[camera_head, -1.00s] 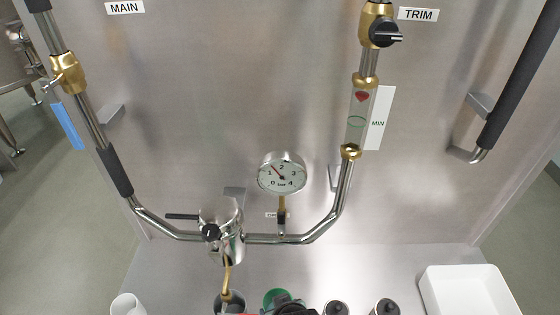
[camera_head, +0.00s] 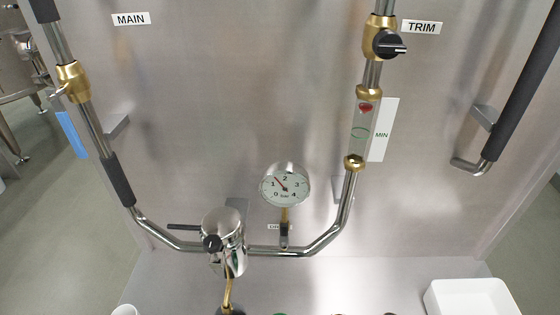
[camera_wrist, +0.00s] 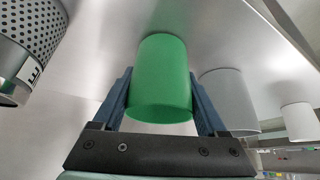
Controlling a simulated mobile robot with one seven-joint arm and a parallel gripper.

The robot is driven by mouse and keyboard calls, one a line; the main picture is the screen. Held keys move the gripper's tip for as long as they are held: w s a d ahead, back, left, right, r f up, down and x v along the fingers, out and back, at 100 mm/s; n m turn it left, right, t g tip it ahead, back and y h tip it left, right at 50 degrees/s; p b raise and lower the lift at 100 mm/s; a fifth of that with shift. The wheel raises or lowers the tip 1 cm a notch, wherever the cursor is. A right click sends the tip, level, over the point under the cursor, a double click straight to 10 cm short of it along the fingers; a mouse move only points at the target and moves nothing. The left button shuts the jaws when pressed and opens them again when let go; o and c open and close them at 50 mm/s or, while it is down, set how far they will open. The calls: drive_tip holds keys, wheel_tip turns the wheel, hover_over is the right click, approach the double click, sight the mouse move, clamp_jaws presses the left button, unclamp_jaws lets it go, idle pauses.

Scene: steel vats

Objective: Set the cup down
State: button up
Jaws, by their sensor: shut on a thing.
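In the wrist view, a plain green cup (camera_wrist: 162,78) sits between the two blue-grey fingers of my gripper (camera_wrist: 161,85). The fingers are shut on its sides. A steel surface lies behind the cup, and I cannot tell whether the cup touches it. In the head view, only a sliver of green (camera_head: 281,313) shows at the bottom edge, and my gripper is out of that picture.
In the wrist view, a perforated steel cylinder (camera_wrist: 27,48) stands left of the cup; a pale cup (camera_wrist: 228,100) is close on its right, a smaller white one (camera_wrist: 297,121) farther right. In the head view, a valve body (camera_head: 224,240) and a white tray (camera_head: 468,298) stand along the panel.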

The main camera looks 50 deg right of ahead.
drive_tip(key=o, duration=1.5)
drive_tip(key=shift+f, duration=0.1)
drive_tip(key=shift+s+r, duration=0.1)
drive_tip(key=shift+r, duration=0.2)
drive_tip(key=p+v, duration=0.1)
drive_tip(key=v, duration=1)
drive_tip(key=shift+s+a+r, duration=0.15)
drive_tip(key=shift+r, duration=0.15)
